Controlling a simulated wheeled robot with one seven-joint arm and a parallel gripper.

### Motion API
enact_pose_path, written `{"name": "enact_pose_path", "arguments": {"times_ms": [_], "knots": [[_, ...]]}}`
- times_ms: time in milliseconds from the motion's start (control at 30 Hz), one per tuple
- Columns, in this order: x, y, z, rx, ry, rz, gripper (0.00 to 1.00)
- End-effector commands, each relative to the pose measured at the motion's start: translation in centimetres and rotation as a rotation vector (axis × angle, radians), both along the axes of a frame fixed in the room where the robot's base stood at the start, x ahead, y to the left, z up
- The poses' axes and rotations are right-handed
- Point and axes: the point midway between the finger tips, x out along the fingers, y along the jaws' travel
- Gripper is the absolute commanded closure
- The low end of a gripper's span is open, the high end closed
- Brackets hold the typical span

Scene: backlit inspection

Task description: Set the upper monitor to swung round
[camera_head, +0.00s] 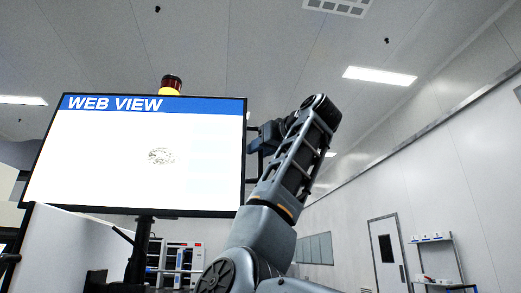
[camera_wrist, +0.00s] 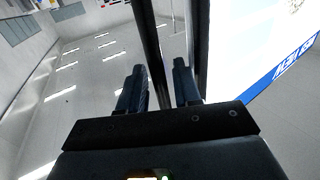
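The upper monitor (camera_head: 120,165) is a large flat screen with a blue "WEB VIEW" banner, seen at the left of the head view and facing me at a slight angle. In the wrist view its bright screen (camera_wrist: 243,50) and dark side edge fill the upper right. A dark bar (camera_wrist: 148,35), seemingly a handle along the monitor's right edge, runs between the fingers of my gripper (camera_wrist: 159,72). The fingers stand apart, with a gap visible on the right of the bar. In the head view my gripper (camera_head: 255,142) is at the monitor's right edge, partly hidden by my arm.
A red and amber beacon (camera_head: 171,85) rises behind the monitor's top. A dark post (camera_head: 140,250) stands below it. Shelves with boxes (camera_head: 175,262) are in the background. A door (camera_head: 387,255) and a rack (camera_head: 436,262) are far right. Space to the right is open.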

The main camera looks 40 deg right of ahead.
Motion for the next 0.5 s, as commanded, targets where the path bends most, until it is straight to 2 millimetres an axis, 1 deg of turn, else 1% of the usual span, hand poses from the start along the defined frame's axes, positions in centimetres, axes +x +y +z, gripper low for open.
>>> {"name": "enact_pose_path", "arguments": {"times_ms": [67, 167, 267, 500], "knots": [[0.0, 0.2, 0.0, -0.002, 0.0, 0.003, 0.64], [-0.6, 0.2, -0.1, -0.002, -0.002, 0.002, 0.64], [-1.9, 0.3, -0.2, -0.002, -0.003, 0.0, 0.64], [-5.8, 0.8, -0.2, -0.001, -0.003, -0.001, 0.64]]}}
